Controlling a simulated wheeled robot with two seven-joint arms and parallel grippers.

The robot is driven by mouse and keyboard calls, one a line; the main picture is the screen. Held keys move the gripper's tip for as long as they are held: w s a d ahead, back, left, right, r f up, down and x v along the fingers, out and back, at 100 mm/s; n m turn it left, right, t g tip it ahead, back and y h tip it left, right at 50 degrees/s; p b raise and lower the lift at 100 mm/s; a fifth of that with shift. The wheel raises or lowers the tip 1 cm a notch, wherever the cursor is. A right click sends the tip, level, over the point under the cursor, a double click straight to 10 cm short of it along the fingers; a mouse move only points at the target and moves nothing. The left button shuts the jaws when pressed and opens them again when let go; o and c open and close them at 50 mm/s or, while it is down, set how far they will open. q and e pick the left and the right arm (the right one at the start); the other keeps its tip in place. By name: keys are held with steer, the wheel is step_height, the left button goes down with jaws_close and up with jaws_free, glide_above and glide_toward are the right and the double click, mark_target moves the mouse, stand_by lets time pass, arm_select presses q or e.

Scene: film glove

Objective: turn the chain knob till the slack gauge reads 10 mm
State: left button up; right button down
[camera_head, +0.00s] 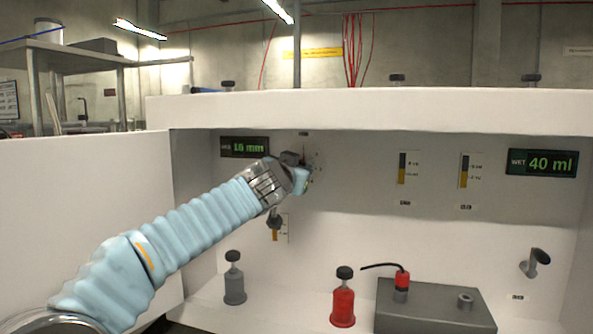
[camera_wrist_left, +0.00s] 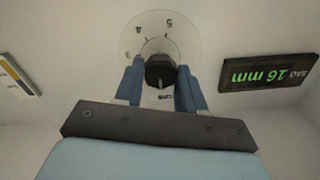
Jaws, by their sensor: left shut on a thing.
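The slack gauge (camera_head: 243,147) is a dark display on the back wall with green digits reading 16 mm. It also shows upside down at the right of the left wrist view (camera_wrist_left: 268,73). The chain knob (camera_wrist_left: 159,71) is a dark knob on a pale round dial (camera_wrist_left: 132,37) with numbers. My left gripper (camera_head: 302,176) is at the wall to the right of the gauge. Its blue fingers are shut on the knob, one on each side. In the head view the gripper hides most of the knob. My right gripper is in neither view.
A second display (camera_head: 542,163) reads 40 ml at the right. A grey bottle (camera_head: 234,288), a red bottle (camera_head: 343,305) and a grey block (camera_head: 432,308) with a red plug (camera_head: 402,280) stand below. A white ledge (camera_head: 370,108) overhangs the wall.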

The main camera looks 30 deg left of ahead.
arm_select(q)
steer(key=m, duration=1)
steer(key=shift+d+m, duration=0.1)
steer(key=shift+m, duration=0.3)
steer(key=shift+f, duration=0.1)
stand_by(0.3)
steer(key=o, duration=1.1)
steer(key=shift+c, duration=0.2)
